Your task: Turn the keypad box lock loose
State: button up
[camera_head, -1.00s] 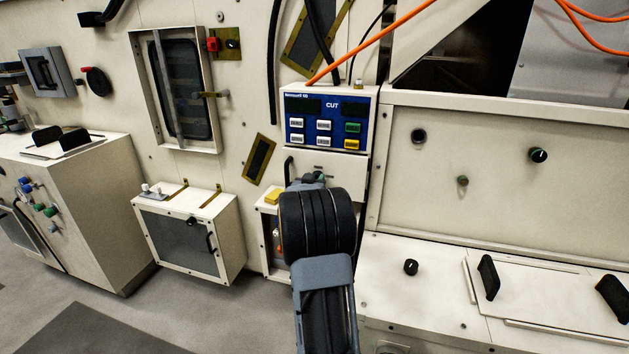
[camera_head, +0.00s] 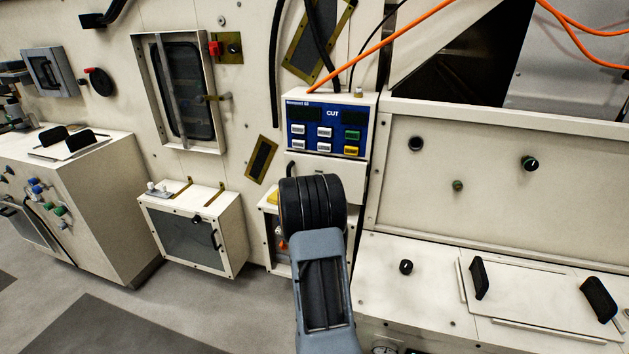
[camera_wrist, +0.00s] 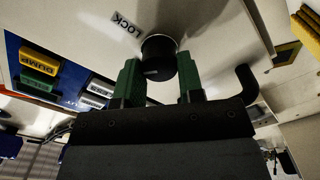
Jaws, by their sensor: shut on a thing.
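The keypad box (camera_head: 326,128) is cream with a blue panel of white, green and yellow buttons and a "CUT" label, at the centre of the head view. In the wrist view its blue panel (camera_wrist: 60,72) is at the left. The lock (camera_wrist: 158,58) is a round black knob beside a "LOCK" label (camera_wrist: 127,24). My gripper (camera_wrist: 158,75) has its two green fingers on either side of the knob and is shut on it. In the head view my arm hides the knob and the fingers.
A black handle (camera_wrist: 245,80) stands close to the right finger in the wrist view. An orange cable (camera_head: 385,45) runs above the box. A panel with several knobs (camera_head: 470,160) is to the right, and a windowed cabinet (camera_head: 192,235) to the left.

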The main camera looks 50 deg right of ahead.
jog(key=shift+n+p, duration=1.65)
jog(key=shift+n, duration=1.95)
jog(key=o, duration=0.9)
jog(key=shift+f, duration=0.1)
jog(key=v, duration=1.3)
jog(key=shift+s+a, duration=0.2)
jog(key=shift+a, duration=0.15)
